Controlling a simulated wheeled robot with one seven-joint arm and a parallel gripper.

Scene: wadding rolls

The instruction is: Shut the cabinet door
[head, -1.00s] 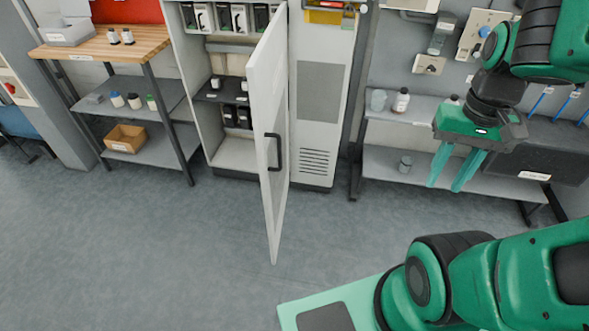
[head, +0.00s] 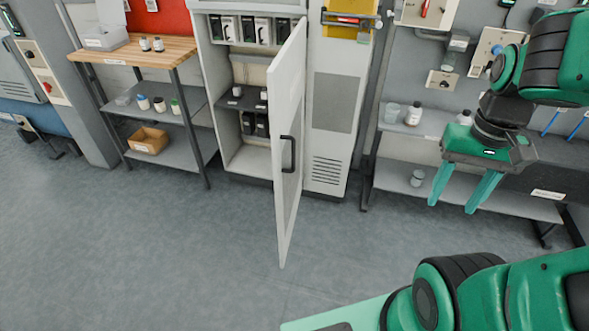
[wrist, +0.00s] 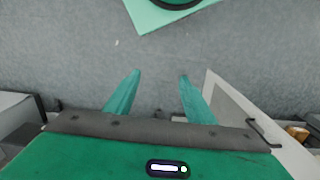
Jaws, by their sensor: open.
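The cabinet door (head: 287,180) is a tall pale panel that stands wide open, swung out toward me in the head view.
A wood-topped bench (head: 135,52) with shelves stands left of the cabinet. A closed narrow panel with vents (head: 327,170) adjoins the cabinet. A grey shelf rack (head: 395,180) with jars is behind my gripper. The floor (head: 180,260) before the cabinet is clear.

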